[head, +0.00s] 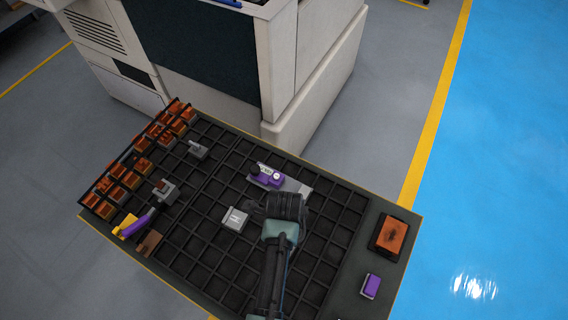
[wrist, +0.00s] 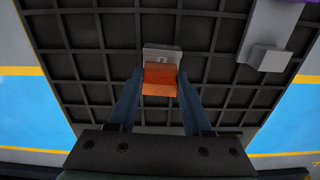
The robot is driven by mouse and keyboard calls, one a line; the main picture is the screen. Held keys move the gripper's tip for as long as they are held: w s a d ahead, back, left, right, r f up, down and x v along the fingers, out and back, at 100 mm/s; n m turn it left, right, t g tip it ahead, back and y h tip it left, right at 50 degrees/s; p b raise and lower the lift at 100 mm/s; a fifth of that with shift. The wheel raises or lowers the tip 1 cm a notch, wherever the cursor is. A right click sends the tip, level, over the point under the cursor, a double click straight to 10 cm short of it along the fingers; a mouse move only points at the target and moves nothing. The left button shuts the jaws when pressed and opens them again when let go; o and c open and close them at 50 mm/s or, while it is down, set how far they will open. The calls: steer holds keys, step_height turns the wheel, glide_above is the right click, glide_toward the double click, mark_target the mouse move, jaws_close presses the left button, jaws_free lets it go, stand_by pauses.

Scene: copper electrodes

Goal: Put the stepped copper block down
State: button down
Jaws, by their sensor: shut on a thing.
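The copper block (wrist: 160,82) is orange and sits between my gripper's two blue-grey fingers (wrist: 159,90) in the wrist view. My gripper is shut on it. A grey piece (wrist: 162,52) with a small mark shows directly beyond the copper; I cannot tell whether it is joined to it. In the head view my gripper (head: 287,206) is over the middle-right of the dark grid table (head: 330,240). The held block is hidden there by my wrist, and its height above the grid is unclear.
A grey block (head: 235,219) lies left of my gripper. A purple-and-grey gauge fixture (head: 268,178) is just beyond it. Several copper pieces fill a rack (head: 128,170) at the left. A copper-topped tray (head: 392,237) and a purple box (head: 370,286) stand at the right edge.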

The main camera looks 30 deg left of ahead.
steer(key=shift+w+f, duration=0.15)
steer(key=shift+f, duration=0.45)
steer(key=shift+f, duration=0.15)
steer(key=shift+c, duration=1.7)
jaws_free()
step_height(320, 180, up, 12)
steer(key=shift+r+b, duration=0.2)
steer(key=shift+b, duration=0.2)
